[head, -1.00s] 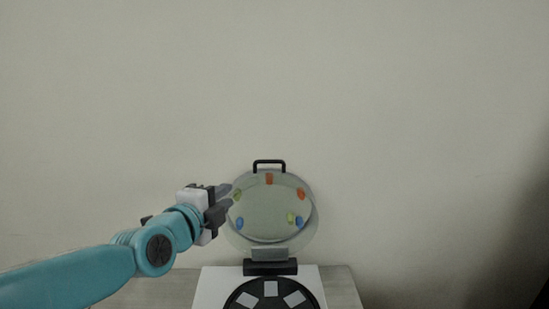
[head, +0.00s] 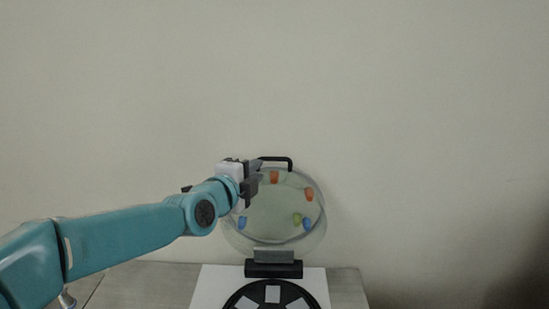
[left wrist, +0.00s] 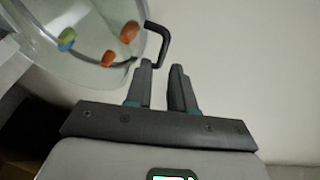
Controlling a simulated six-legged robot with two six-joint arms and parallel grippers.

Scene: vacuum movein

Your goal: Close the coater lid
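The coater lid (head: 272,210) is a round clear disc standing raised, with a black handle (head: 290,163) on its top edge. A dark hinge block (head: 273,269) is at its lower edge. The coater base (head: 245,295) is black and round with pale squares. My left gripper (head: 257,178) is at the lid's upper left, just below and left of the handle, covering part of the lid. In the left wrist view its two fingers (left wrist: 162,68) are parted and empty. The handle (left wrist: 161,38) lies just beyond the fingertips there. My right gripper is not in view.
Several orange, blue and green pieces (head: 309,194) show on or through the lid. The base stands on a white sheet or plate (head: 212,285) on a wooden table (head: 150,285). A plain wall is behind; the space right of the lid is clear.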

